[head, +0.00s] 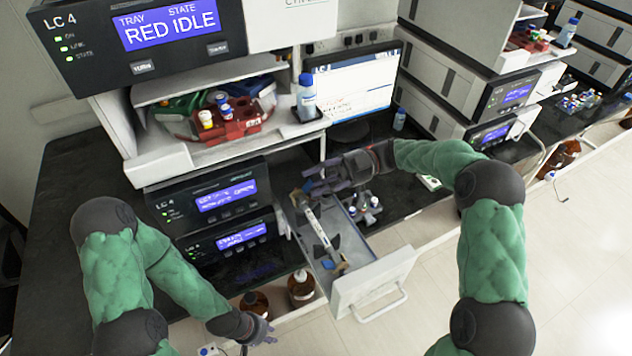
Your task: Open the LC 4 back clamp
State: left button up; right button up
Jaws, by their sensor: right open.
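The LC 4 stack (135,45) stands at the left, with its column drawer (375,278) pulled out toward me. A pale column (319,228) lies lengthwise in the drawer. A small yellowish clamp part (297,197) shows at its far end, partly hidden; whether it is open or closed is unclear. Dark clamp pieces (327,248) sit near the column's near end. My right gripper (318,180) is open above the drawer's far end, close to the far clamp; contact cannot be told. My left gripper (262,335) hangs low at the front, away from the drawer; its jaws are unclear.
Small white-capped vials (372,203) stand beside the drawer's right wall. Brown bottles (301,288) stand below, left of the drawer. A red tray (237,125) and a blue-capped bottle (307,97) sit on the stack's shelf. A monitor (352,83) stands behind.

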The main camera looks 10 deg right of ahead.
jog(key=v, duration=1.2)
dwell(0.3)
